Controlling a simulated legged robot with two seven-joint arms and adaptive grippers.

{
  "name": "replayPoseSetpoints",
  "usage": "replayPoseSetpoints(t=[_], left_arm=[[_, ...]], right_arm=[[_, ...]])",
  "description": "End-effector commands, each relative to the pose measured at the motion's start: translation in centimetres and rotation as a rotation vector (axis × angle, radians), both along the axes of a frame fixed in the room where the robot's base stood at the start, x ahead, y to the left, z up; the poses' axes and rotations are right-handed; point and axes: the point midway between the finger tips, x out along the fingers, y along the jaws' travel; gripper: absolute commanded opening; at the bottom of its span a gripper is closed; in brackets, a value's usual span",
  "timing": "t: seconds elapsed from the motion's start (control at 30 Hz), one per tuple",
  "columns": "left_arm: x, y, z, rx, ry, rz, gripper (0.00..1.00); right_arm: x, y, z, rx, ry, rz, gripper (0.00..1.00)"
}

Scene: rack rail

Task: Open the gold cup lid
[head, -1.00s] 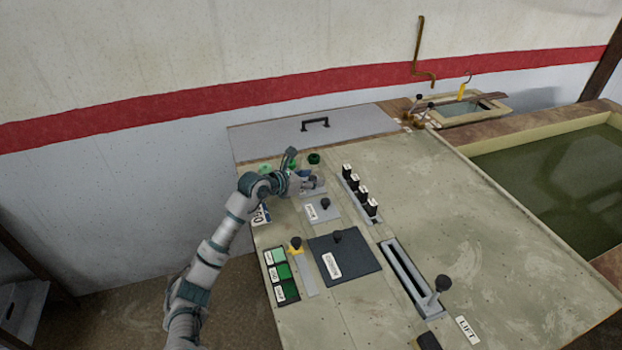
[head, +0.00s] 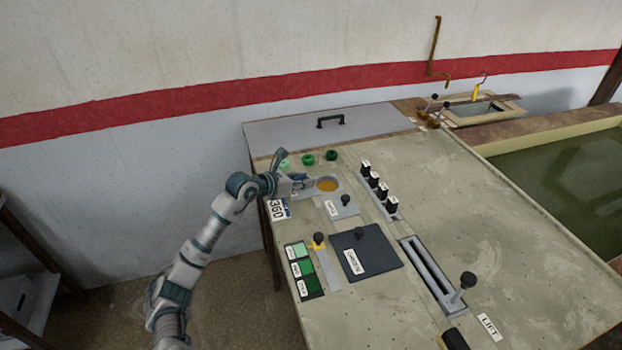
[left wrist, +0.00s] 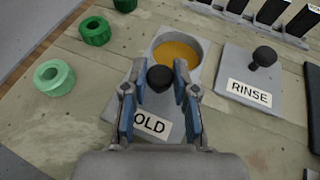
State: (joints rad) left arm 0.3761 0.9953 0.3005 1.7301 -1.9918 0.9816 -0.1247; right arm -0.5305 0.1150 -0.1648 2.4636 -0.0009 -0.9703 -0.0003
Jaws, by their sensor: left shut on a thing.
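The gold cup (head: 327,185) is uncovered, with its yellow-gold inside showing at the back left of the bench. It also shows in the left wrist view (left wrist: 180,47). Its grey lid (left wrist: 113,127), with a label reading "OLD" and the first letter hidden, lies slid to the near-left side of the opening. My left gripper (left wrist: 160,88) has its two fingers shut on the lid's black knob (left wrist: 160,77). In the head view, my left gripper (head: 304,182) and wrist hide most of the lid. My right gripper is not in view.
The RINSE lid (head: 341,208) with its knob sits in front of the cup. Several green rings (head: 308,159) lie behind. Black switches (head: 375,186) stand to the right. A dark plate (head: 372,258) and the LIFT lever (head: 465,284) are nearer. A liquid tank (head: 570,185) is at right.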

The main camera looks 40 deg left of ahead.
Motion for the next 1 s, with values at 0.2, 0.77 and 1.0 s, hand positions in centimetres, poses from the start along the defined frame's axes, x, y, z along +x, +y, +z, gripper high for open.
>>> replayPoseSetpoints(t=[0.2, 0.77, 1.0], left_arm=[[0.1, 0.4, 0.5, 0.011, -0.007, 0.016, 0.0], [-0.3, 0.5, 0.3, 0.005, -0.004, 0.012, 0.53], [-3.5, 0.6, 1.6, 0.008, -0.004, 0.011, 0.53]], right_arm=[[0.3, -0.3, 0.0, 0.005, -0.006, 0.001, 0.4], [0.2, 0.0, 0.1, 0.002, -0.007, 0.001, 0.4], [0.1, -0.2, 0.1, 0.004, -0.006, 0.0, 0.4]])
